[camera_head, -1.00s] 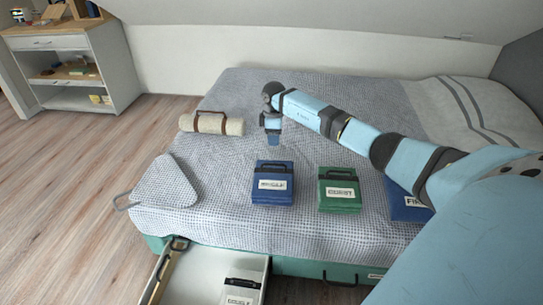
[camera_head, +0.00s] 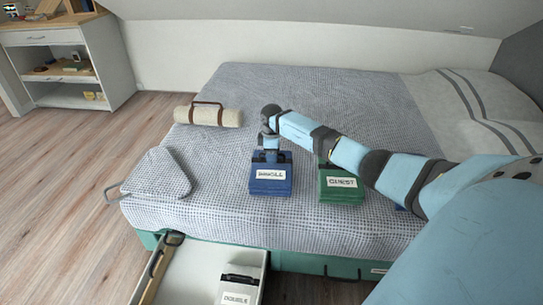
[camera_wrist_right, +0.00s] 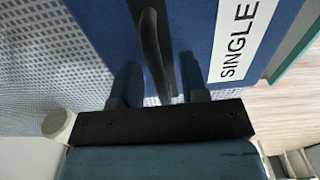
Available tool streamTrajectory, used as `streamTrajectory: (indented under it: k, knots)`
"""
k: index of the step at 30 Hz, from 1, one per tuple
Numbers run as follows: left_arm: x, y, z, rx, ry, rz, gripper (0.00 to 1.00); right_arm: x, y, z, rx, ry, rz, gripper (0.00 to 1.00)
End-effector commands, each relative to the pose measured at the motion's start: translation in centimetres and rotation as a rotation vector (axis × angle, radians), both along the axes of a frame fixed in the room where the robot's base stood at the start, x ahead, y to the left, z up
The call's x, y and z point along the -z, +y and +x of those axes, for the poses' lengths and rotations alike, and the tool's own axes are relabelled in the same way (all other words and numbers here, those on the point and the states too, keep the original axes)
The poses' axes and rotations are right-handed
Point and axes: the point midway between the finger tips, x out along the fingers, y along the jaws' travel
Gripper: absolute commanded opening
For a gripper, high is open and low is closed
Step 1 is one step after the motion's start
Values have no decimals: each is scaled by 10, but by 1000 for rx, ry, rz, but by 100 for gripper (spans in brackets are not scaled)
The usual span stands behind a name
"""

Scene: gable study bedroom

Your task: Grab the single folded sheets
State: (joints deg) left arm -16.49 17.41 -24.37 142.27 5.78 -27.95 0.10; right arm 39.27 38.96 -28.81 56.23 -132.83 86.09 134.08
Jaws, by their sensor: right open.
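The single folded sheets (camera_head: 270,181) are a blue folded bundle with a white label and a dark handle, lying on the bed. In the right wrist view the bundle (camera_wrist_right: 203,22) shows its label "SINGLE" and its black strap handle (camera_wrist_right: 152,50). My right gripper (camera_head: 270,157) is at the bundle's far edge, by the handle. In the wrist view the open fingers (camera_wrist_right: 158,85) stand on either side of the handle, with the handle between them. I cannot tell whether they touch it. My left gripper is not in view.
A green bundle labelled "GUEST" (camera_head: 340,185) lies to the right, with another blue bundle mostly hidden behind my arm. A rolled cream blanket (camera_head: 208,115) and a folded patterned piece (camera_head: 160,174) lie left. An open drawer (camera_head: 190,275) holds a bundle labelled "DOUBLE" (camera_head: 237,290).

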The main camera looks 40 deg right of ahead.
Motion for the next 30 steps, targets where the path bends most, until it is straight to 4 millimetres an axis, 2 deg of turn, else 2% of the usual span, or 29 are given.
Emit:
streamTrajectory:
  k: [6, 7, 12, 30]
  knots:
    - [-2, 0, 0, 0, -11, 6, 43, 1, 0, 0, 0, -1, -1, 41]
    - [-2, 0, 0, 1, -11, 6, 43, 1, 0, 0, 0, -1, -1, 36]
    - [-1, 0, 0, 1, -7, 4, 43, 1, 0, 0, 0, -1, -1, 0]
    - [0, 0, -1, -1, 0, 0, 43, 1, 0, 0, 0, -1, -1, 0]
